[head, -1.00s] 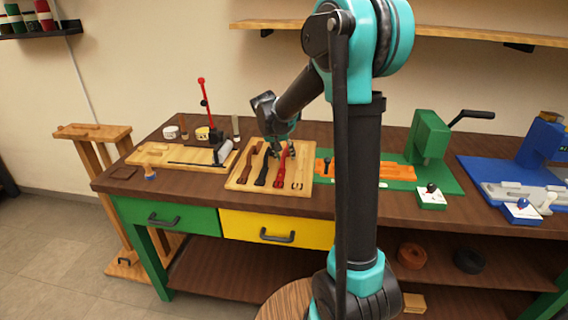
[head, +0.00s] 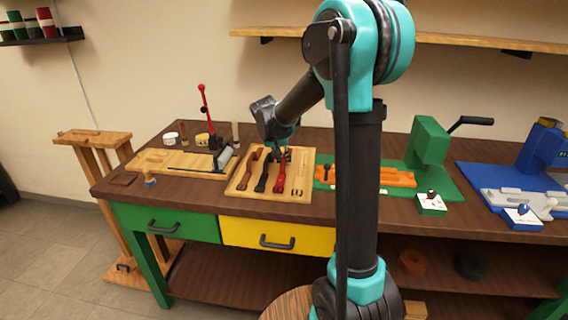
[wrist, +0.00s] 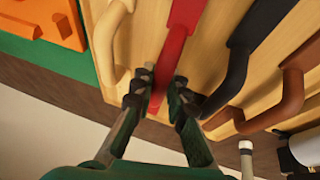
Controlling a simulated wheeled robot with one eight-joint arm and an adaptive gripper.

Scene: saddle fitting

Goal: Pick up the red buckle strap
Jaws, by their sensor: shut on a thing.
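The red buckle strap (head: 281,178) lies on a light wooden board (head: 239,188) on the workbench, between a black strap (head: 263,174) and a cream strap (head: 299,178). My gripper (head: 281,155) is over its far end in the head view. In the wrist view the red strap (wrist: 177,40) runs down between the two dark fingertips of my gripper (wrist: 160,90), which are shut on it. The cream strap (wrist: 107,40) is close beside the left finger, and the black strap (wrist: 238,60) is close beside the right one. Whether the red strap is clear of the board I cannot tell.
A brown strap (head: 247,168) lies at the board's left. A green press (head: 430,145) with an orange block stands to the right, and a blue machine (head: 540,150) farther right. A red-handled tool (head: 207,110) and small pots stand to the left.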

